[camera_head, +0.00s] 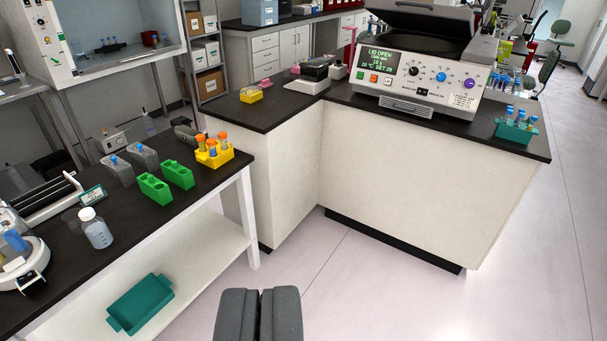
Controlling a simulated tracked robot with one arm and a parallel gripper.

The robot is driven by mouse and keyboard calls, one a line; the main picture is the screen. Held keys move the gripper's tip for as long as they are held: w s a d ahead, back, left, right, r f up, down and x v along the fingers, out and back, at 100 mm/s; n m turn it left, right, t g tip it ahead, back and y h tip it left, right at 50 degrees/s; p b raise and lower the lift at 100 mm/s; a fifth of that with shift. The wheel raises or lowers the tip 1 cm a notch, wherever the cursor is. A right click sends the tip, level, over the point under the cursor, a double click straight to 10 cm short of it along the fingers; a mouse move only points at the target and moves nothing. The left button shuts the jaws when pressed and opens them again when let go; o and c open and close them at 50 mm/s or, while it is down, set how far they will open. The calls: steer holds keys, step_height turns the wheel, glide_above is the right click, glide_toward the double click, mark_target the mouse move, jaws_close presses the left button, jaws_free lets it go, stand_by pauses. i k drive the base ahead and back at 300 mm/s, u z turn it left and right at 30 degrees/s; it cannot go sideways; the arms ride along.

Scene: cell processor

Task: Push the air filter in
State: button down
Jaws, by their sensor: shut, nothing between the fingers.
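My gripper (260,300) shows at the bottom of the view, left of centre. Its two dark grey fingers are together with nothing between them, over the pale floor in front of the benches. It is apart from every bench and device. I cannot make out an air filter anywhere in this view. A glass-fronted cabinet (50,45) with a control strip stands at the upper left, partly cut off by the frame edge.
A centrifuge (412,72) with its lid raised stands on the L-shaped bench (400,155). A left bench (165,225) carries green blocks, a yellow tube rack (215,157) and a bottle (95,230). A teal tray (142,303) lies on its shelf. Floor is clear at right.

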mark_target(425, 111)
steer(key=z, duration=0.1)
steer(key=i, duration=1.5)
steer(key=z, duration=0.65)
steer(key=i, duration=1.3)
steer(key=z, duration=0.7)
steer(key=i, duration=0.65)
steer(key=z, duration=0.25)
